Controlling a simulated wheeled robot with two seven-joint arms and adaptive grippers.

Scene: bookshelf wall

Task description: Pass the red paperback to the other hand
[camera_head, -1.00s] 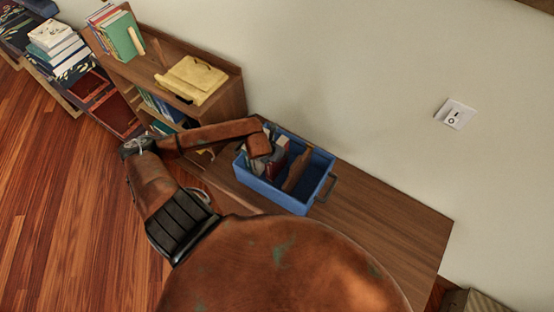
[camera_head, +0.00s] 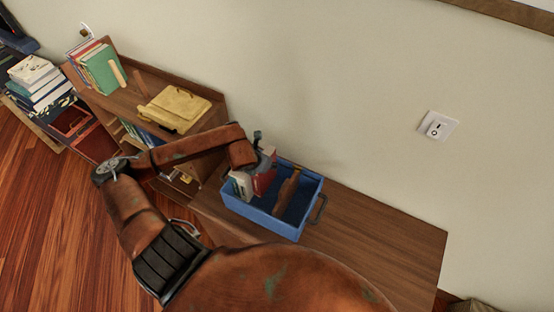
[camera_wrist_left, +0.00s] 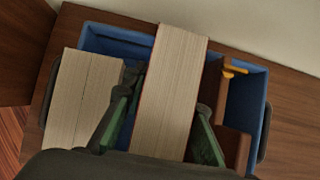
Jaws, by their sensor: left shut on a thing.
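The red paperback (camera_head: 265,181) stands upright at the blue bin (camera_head: 262,220), above or partly inside it. My left gripper (camera_wrist_left: 168,98) is shut on it, with one green finger on each side of its pale page block (camera_wrist_left: 172,85) in the left wrist view. In the head view, my left arm hides most of this gripper, and only a dark part shows beside the book's top. I cannot tell whether the book's lower edge clears the bin. My right gripper is not in view.
Pale books (camera_wrist_left: 85,95) stand in the bin beside the red paperback. A brown item (camera_head: 287,192) leans at the bin's other side. The bin rests on a wooden top (camera_head: 375,232), clear to the right. A bookshelf (camera_head: 135,92) with a yellow folder (camera_head: 176,108) stands to the left.

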